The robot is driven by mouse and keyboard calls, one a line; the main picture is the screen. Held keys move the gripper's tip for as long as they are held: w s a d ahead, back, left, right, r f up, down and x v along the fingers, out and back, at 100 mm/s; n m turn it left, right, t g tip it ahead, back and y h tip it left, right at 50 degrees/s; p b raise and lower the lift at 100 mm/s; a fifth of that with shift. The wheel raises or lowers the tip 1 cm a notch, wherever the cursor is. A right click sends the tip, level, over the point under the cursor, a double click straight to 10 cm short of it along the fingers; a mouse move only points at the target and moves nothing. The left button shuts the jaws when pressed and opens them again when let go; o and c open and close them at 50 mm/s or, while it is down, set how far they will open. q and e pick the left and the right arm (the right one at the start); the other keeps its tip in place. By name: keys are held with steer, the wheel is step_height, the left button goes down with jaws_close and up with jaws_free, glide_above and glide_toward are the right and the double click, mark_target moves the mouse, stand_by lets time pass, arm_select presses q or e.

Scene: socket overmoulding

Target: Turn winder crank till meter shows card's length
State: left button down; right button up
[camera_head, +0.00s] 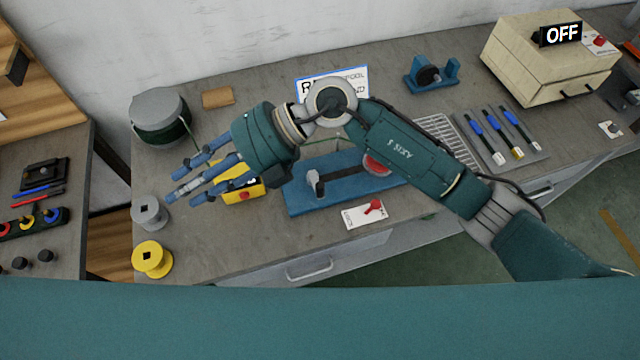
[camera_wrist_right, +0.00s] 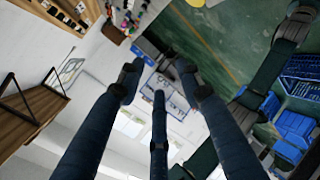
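The winder (camera_head: 300,202) is a blue base on the bench with a dark upright part and a red round part; my right arm hides some of it. I cannot pick out its crank. A yellow box with a red button (camera_head: 244,197), perhaps the meter, stands left of it, partly behind my fingers; no reading is legible. A blue-edged white card (camera_head: 303,84) at the back is partly covered by my arm, so its length is not readable. My right gripper (camera_head: 184,182) is open, pointing left above the bench. Its spread fingers are empty in the right wrist view (camera_wrist_right: 158,95). My left gripper is not in view.
A wire drum (camera_head: 160,108), a grey spool (camera_head: 149,213) and a yellow spool (camera_head: 152,259) stand at the bench's left. A red switch on a white plate (camera_head: 358,218) lies in front of the winder. A beige box (camera_head: 535,65) under an OFF sign stands at back right.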

steer(key=w+d+f+h, duration=0.3)
steer(key=d+f+h, duration=0.1)
steer(key=d+f, duration=0.15)
steer(key=m+t+h, duration=0.2)
steer(key=t+h, duration=0.2)
steer(key=h, duration=0.4)
glide_above(320, 185)
step_height(320, 185, down, 5)
steer(key=shift+d+r, duration=0.1)
steer(key=shift+r, duration=0.05)
step_height(320, 185, down, 9)
steer(key=p, duration=0.3)
steer(key=shift+f+p, duration=0.3)
steer(key=shift+f, duration=0.45)
jaws_close()
